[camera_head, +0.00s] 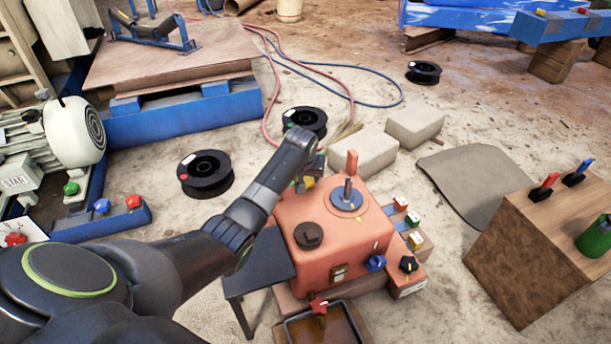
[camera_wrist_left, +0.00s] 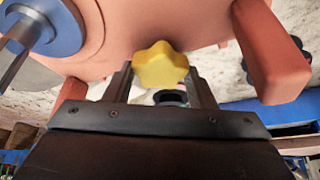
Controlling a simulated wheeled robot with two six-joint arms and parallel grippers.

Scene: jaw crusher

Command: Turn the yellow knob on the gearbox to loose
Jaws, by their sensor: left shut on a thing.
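The gearbox (camera_head: 352,255) is an orange-red housing in the lower middle of the head view, with a blue disc and upright lever on top. In the left wrist view its orange body (camera_wrist_left: 115,20) fills the top. The yellow knob (camera_wrist_left: 160,64) is star-shaped and sits on the gearbox's side. My left gripper (camera_wrist_left: 162,84) is shut on the knob, one finger on each side of it. In the head view my left gripper (camera_head: 302,170) is at the gearbox's far left side, where the arm and housing mostly hide the knob. My right gripper is not in view.
A red star knob (camera_head: 318,305) and a blue knob (camera_head: 375,263) are on the gearbox's near side. A wooden box (camera_head: 545,240) stands to the right. Black spools (camera_head: 205,172) and concrete blocks (camera_head: 365,152) lie behind. A motor (camera_head: 72,132) stands at left.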

